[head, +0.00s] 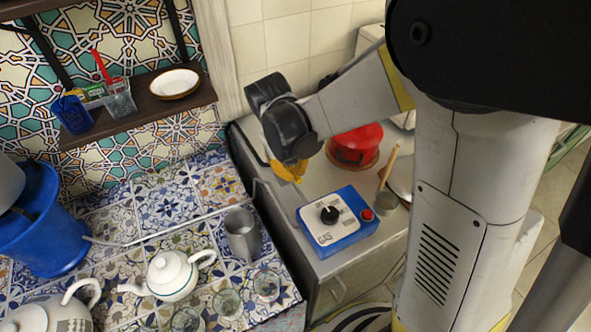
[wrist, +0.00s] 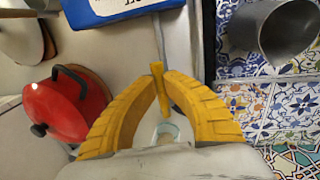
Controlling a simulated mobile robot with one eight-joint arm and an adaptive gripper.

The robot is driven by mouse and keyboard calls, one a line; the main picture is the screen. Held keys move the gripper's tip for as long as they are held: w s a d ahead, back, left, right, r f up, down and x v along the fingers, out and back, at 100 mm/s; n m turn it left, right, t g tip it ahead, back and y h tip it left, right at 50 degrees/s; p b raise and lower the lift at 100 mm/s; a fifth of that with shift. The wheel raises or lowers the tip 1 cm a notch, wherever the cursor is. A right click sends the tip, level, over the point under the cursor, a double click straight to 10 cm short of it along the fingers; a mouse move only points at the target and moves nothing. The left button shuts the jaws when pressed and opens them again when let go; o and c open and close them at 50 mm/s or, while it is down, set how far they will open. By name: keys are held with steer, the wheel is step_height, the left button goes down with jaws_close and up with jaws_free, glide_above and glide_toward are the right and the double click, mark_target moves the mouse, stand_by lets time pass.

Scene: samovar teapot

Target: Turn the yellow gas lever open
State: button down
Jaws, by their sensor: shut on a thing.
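The yellow gas lever (wrist: 157,70) stands upright in the wrist view, between the tips of the two ribbed yellow fingers. My gripper (wrist: 162,84) is shut on it, with a finger on each side. In the head view my gripper (head: 288,172) is at the counter's left edge, behind the blue gas box (head: 345,232). There its yellow fingers and the lever blend together, so I cannot tell them apart. The gas box has a black knob (head: 329,215) and a red button (head: 367,214). Its edge also shows at the top of the wrist view (wrist: 115,12).
A red pot (head: 355,145) stands behind the gas box, close to my gripper. A metal pitcher (head: 243,238) and a white teapot (head: 172,275) stand on the tiled table at left. A blue bucket (head: 45,225) is farther left. A shelf (head: 150,108) hangs above.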

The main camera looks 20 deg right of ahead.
steer(key=shift+s+f, duration=0.1)
stand_by(0.4)
steer(key=c, duration=1.4)
jaws_free()
steer(key=r, duration=0.4)
steer(key=a+r, duration=0.1)
steer(key=r, duration=0.3)
steer(key=a+r, duration=0.1)
steer(key=r, duration=0.3)
steer(key=shift+s+a, duration=0.15)
steer(key=shift+a, duration=0.05)
steer(key=s+d+t, duration=0.2)
steer(key=s, duration=0.2)
steer(key=s+d+r+m+t+y, duration=0.1)
steer(key=s+d+t, duration=0.1)
steer(key=s, duration=0.2)
steer(key=s+d+m+t+y, duration=0.1)
steer(key=s+d+t, duration=0.1)
steer(key=s, duration=0.1)
steer(key=shift+s+d+r+t, duration=0.4)
